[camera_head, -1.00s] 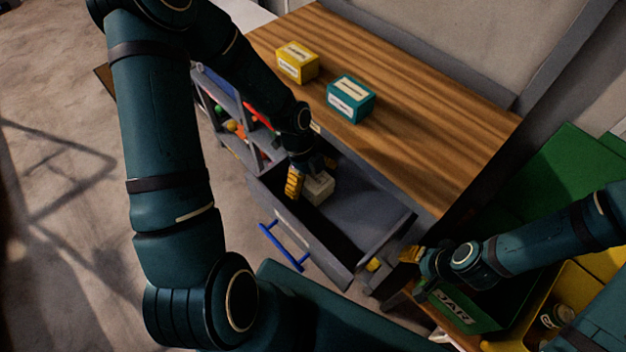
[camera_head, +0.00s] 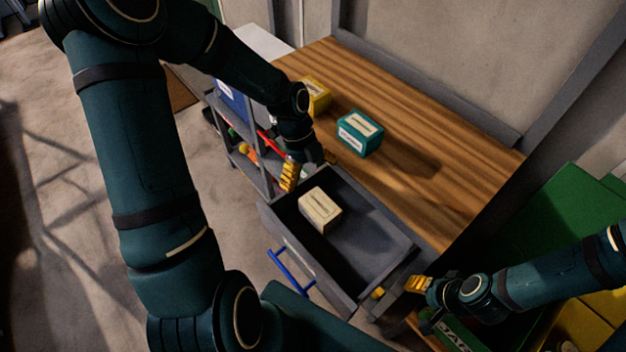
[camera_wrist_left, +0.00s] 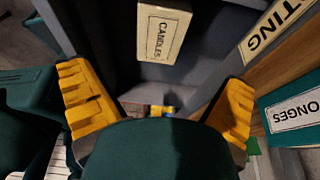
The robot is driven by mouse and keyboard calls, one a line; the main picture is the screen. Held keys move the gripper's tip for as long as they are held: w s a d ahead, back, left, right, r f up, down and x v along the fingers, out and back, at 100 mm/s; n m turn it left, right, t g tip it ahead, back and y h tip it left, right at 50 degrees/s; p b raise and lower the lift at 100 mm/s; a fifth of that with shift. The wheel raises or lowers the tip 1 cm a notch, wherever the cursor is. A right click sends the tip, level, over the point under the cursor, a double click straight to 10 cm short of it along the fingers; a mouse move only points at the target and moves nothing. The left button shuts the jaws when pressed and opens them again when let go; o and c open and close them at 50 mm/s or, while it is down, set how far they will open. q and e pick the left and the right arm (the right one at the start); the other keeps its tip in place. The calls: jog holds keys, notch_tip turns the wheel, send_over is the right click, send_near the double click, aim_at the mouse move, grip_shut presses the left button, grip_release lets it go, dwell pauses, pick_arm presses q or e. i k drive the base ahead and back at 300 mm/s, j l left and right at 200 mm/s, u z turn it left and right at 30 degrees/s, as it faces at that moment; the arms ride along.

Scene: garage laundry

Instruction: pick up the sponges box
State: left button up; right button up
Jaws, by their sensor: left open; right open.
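The sponges box is teal with a white label and stands on the wooden top in the head view (camera_head: 360,133). In the left wrist view its right-hand part is cut off by the frame, with "ONGES" readable on it (camera_wrist_left: 293,116). My left gripper (camera_head: 309,168) is open and empty over the left end of the open drawer, left of and nearer than the sponges box. Its yellow fingers stand wide apart in the left wrist view (camera_wrist_left: 158,82). My right gripper (camera_head: 425,302) is open and empty beyond the drawer's right end.
A cream box labelled CANDLES (camera_head: 320,210) lies in the open grey drawer (camera_head: 375,250). A yellow box (camera_head: 317,95) stands left of the sponges box, partly behind my left arm. The wooden top (camera_head: 450,175) is clear to the right.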

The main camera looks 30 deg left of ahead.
aim_at(359, 133)
jog(key=k, duration=1)
